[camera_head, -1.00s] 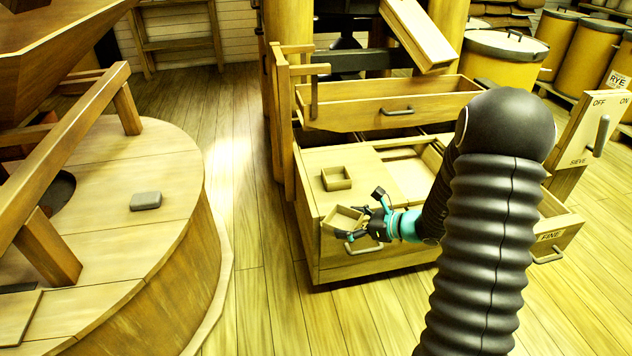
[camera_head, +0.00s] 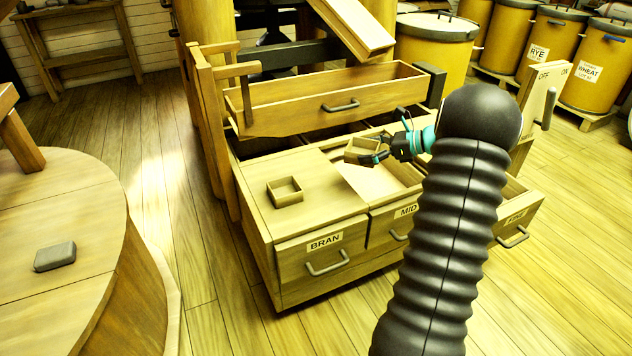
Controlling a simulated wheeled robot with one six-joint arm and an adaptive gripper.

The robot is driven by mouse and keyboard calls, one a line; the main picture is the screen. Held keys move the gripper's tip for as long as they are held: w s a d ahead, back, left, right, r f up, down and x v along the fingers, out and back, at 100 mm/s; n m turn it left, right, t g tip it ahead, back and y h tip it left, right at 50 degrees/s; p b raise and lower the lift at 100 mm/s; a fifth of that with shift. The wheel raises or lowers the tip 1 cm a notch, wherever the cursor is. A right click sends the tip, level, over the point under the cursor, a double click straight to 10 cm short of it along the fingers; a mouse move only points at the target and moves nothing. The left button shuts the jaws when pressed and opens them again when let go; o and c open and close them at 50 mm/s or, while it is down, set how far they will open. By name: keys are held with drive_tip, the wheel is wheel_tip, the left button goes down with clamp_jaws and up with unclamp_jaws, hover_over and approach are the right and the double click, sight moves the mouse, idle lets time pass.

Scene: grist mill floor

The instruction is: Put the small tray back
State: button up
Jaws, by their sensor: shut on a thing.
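A small square wooden tray (camera_head: 361,150) is held in my gripper (camera_head: 378,156), above the open MID drawer part of the cabinet. My gripper is shut on its right side. A second small square wooden tray (camera_head: 285,190) sits on the cabinet top (camera_head: 315,204) over the BRAN drawer (camera_head: 324,268). The MID drawer (camera_head: 388,232) is labelled and its open inside shows a pale floor (camera_head: 375,184). Whether the held tray touches anything below is not clear.
A long wooden sieve box (camera_head: 300,108) hangs above the cabinet's back. The FINE drawer (camera_head: 517,222) stands out at the right. A grey block (camera_head: 55,256) lies on the round millstone casing (camera_head: 70,212) at left. Barrels (camera_head: 436,42) stand behind.

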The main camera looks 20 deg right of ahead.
drive_tip(key=shift+w+d, duration=0.15)
drive_tip(key=shift+d, duration=0.1)
hover_over(326, 186)
wheel_tip(326, 186, down, 7)
drive_tip(key=shift+r+b, duration=0.1)
drive_tip(key=shift+b, duration=0.25)
drive_tip(key=shift+f, duration=2)
drive_tip(key=shift+f+b, duration=0.15)
drive_tip(key=shift+b, duration=0.15)
drive_tip(key=o, duration=1.4)
drive_tip(key=shift+o, duration=0.2)
